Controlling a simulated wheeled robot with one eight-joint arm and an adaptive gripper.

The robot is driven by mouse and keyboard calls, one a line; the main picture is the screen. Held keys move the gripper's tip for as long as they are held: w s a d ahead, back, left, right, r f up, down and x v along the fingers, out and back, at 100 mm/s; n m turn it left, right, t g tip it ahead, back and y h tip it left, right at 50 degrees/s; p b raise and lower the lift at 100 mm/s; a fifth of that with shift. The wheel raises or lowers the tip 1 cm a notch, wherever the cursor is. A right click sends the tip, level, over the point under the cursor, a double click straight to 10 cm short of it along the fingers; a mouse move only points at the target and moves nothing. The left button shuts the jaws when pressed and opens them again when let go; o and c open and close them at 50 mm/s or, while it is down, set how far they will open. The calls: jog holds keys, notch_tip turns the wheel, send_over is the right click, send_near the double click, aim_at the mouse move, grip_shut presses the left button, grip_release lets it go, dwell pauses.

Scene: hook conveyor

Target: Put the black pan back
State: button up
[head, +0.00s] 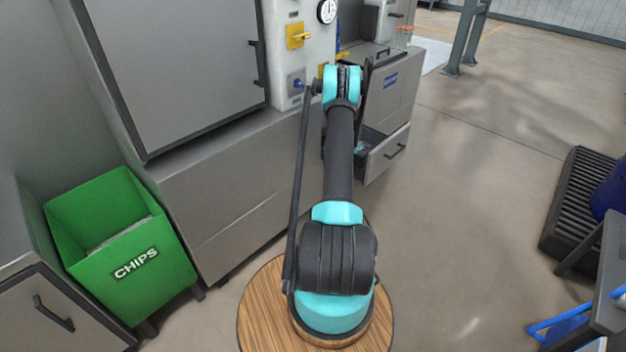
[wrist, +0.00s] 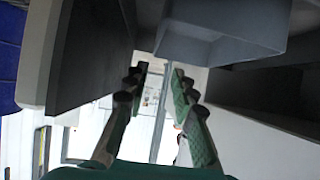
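I cannot make out the black pan for certain in either view. In the wrist view, my gripper (wrist: 160,70) has its two green-padded fingers apart, with nothing visible between them. A flat dark panel (wrist: 90,50) lies close on the left of the fingers, and a grey box-like shape (wrist: 222,32) is above right; I cannot tell what either belongs to. In the head view, my arm reaches away toward the grey machine, and its own links hide the gripper. A lower drawer (head: 388,155) stands pulled out just right of my arm; its inside is mostly hidden.
A grey cabinet with a blue label (head: 390,80) holds the drawer. A control panel (head: 300,45) with yellow switches and a gauge is left of my arm's end. A green CHIPS bin (head: 120,245) stands at left, a black slatted platform (head: 580,200) at right. Floor between is clear.

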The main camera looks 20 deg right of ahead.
jog(key=s+a+r+n+y, duration=0.3)
jog(key=s+a+r, duration=0.1)
jog(key=a+r, duration=0.8)
jog(key=s+a+r+n+y, duration=0.25)
jog(key=s+a+r, duration=0.25)
jog(key=a+r, duration=0.7)
jog(key=s+a+r+n+y, duration=0.2)
jog(key=s+a+n+y, duration=0.15)
jog(key=s+a, duration=1.1)
jog(key=s+a+f+n+y, duration=0.1)
jog(key=s+a+n, duration=0.1)
jog(key=s+a, duration=0.4)
jog(key=s+a+f+n+y, duration=0.1)
jog(key=s+a+f+n, duration=0.1)
jog(key=s+a, duration=0.5)
jog(key=s, duration=0.4)
jog(key=shift+g, duration=0.4)
jog(key=shift+s, duration=0.1)
